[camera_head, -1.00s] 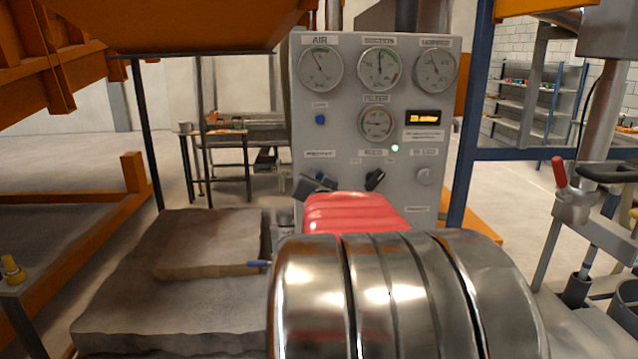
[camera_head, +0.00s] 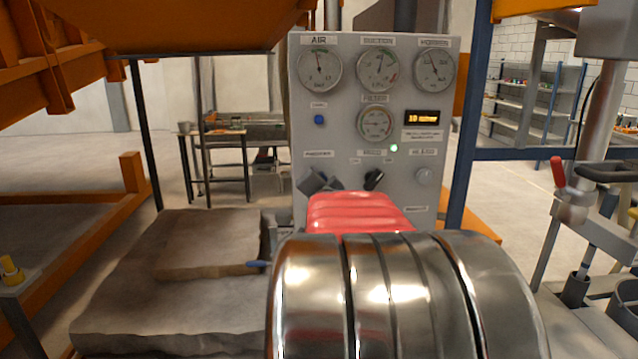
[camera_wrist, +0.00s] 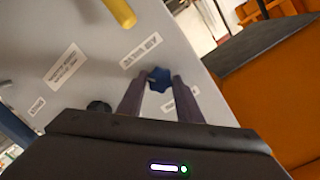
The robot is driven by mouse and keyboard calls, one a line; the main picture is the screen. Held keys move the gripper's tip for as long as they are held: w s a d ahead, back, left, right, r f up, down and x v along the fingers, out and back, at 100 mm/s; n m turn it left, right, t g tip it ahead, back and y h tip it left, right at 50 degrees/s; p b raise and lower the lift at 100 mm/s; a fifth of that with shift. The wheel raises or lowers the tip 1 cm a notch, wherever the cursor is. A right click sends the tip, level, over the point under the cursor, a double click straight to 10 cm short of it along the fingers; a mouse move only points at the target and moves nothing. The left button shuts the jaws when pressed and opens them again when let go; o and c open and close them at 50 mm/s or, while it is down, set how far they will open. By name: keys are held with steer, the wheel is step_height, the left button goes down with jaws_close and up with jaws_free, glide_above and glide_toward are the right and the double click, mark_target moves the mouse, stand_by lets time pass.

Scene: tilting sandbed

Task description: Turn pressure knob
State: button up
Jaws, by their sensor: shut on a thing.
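The pressure knob (camera_wrist: 159,79) is a blue lobed knob on the grey control panel (camera_wrist: 100,45). In the wrist view it sits between the two fingertips of my gripper (camera_wrist: 157,83), which is shut on it. In the head view my gripper (camera_head: 324,182) shows as dark fingers at the panel's lower left and hides most of the knob. On the panel, the air gauge (camera_head: 319,69) has its needle near upright, and the suction gauge (camera_head: 379,69) has its needle a little right of upright. The orange digits of a small display (camera_head: 423,117) are blurred.
A black selector knob (camera_head: 374,179) sits right of my gripper, with a lit green lamp (camera_head: 394,147) above it. A blue button (camera_head: 319,119) is higher up. A stone slab (camera_head: 170,310) lies left. A red-handled lever (camera_head: 559,172) stands right.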

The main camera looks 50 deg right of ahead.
steer(key=shift+s+d+f, duration=0.1)
steer(key=shift+f, duration=0.1)
steer(key=o, duration=0.8)
steer(key=shift+o, duration=1.2)
steer(key=shift+r, duration=0.1)
